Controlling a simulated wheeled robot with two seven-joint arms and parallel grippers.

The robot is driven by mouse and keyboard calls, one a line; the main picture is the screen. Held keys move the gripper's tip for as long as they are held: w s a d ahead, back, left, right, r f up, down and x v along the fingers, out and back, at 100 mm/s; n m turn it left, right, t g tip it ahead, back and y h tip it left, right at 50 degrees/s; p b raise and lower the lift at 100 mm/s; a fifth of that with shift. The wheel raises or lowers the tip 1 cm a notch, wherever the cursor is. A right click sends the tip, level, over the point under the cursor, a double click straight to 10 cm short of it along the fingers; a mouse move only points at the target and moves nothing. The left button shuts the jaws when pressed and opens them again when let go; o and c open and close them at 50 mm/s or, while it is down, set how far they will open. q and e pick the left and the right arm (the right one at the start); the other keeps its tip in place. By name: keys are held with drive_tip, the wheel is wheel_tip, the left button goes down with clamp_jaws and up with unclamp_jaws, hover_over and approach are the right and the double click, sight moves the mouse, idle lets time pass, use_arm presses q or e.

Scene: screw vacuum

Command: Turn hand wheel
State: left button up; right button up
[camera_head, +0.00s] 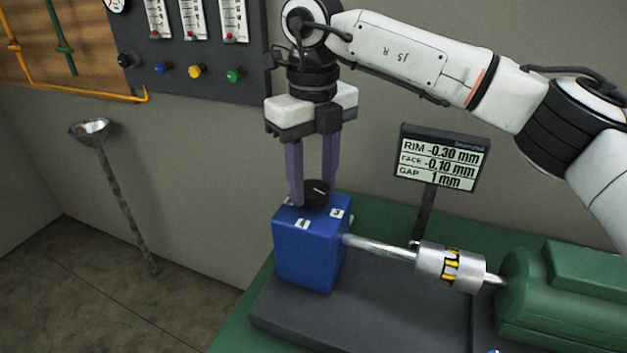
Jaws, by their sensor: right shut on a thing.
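A small black hand wheel (317,194) with a light mark on it sits on top of a blue box (308,250). The box has small white labels on its top. My right gripper (314,196) points straight down from above, its purple fingers shut on the hand wheel, one on each side. The box stands on a dark plate on a green surface. My left gripper is not in view.
A shaft and coupling (450,264) run right from the box to a green motor (570,295). A display (440,158) behind reads RIM -0.30, FACE -0.10, GAP 1 mm. A control panel (185,45) hangs on the wall. A metal funnel on a pole (120,190) stands left.

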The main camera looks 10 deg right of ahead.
drive_tip(key=m, duration=0.3)
drive_tip(key=shift+w+r+m+b, duration=0.1)
drive_tip(key=shift+m+b, duration=0.2)
drive_tip(key=shift+m, duration=0.1)
drive_tip(key=m, duration=0.3)
drive_tip(key=shift+m+b, duration=0.3)
drive_tip(key=m+b, duration=0.1)
drive_tip(key=m, duration=0.4)
drive_tip(key=shift+r+m, duration=0.1)
drive_tip(key=shift+m, duration=1)
drive_tip(key=o, duration=1.1)
